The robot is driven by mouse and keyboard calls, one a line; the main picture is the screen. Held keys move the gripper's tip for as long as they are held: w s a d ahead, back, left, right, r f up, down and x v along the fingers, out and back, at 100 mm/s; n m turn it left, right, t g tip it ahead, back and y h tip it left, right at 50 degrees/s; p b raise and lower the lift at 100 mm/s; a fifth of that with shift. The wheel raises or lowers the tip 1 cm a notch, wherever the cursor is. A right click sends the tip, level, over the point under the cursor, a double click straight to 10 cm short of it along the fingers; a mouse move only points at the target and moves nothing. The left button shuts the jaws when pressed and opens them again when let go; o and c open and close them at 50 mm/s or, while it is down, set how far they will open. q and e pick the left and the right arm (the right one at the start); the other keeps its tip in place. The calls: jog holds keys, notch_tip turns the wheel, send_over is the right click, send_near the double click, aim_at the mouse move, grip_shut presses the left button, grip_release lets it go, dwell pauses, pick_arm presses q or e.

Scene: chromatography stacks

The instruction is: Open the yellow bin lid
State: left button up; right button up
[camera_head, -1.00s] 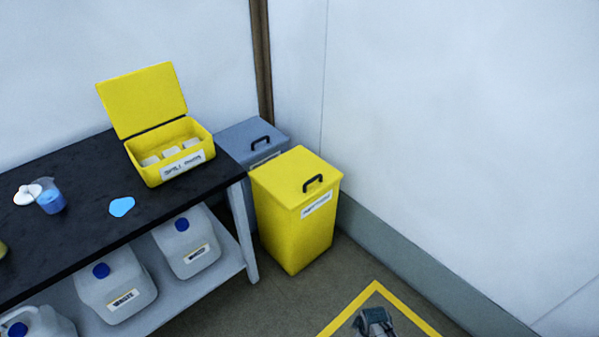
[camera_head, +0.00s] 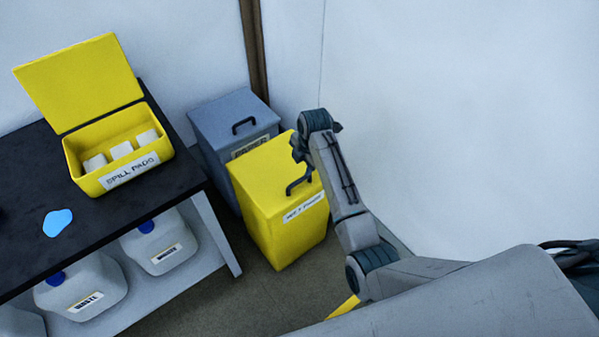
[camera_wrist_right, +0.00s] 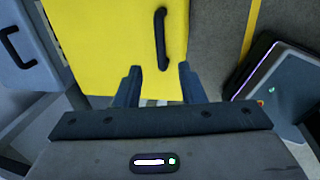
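The yellow bin (camera_head: 285,235) stands on the floor beside the bench. Its lid (camera_head: 262,172) is shut, with a black handle (camera_head: 297,187) near the front edge, partly behind my right arm. My right gripper (camera_head: 299,151) is just above the lid by the handle, seen small and mostly hidden by the wrist. In the right wrist view the two fingers (camera_wrist_right: 159,70) are apart with nothing between them. The handle (camera_wrist_right: 161,38) lies just beyond the fingertips, roughly in line with the gap, over the yellow lid (camera_wrist_right: 100,45). My left gripper is not in view.
A grey bin (camera_head: 225,120) with its own handle stands close behind and left of the yellow one. A black-topped bench (camera_head: 160,195) at left holds an open yellow spill-pad box (camera_head: 118,150). White waste jugs (camera_head: 160,245) sit below. A white wall is behind.

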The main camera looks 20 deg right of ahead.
aim_at(300, 180)
jog(key=f, duration=0.2)
jog(key=w+f, duration=0.1)
jog(key=f, duration=0.4)
jog(key=shift+w+a+f, duration=0.2)
jog(key=shift+a+f, duration=0.05)
jog(key=shift+f, duration=0.05)
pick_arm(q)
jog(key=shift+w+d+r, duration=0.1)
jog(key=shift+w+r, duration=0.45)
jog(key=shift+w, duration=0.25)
pick_arm(e)
jog(key=shift+w+f, duration=0.1)
jog(key=shift+f, duration=0.5)
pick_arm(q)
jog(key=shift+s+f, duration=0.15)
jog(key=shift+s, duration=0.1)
pick_arm(e)
grip_shut()
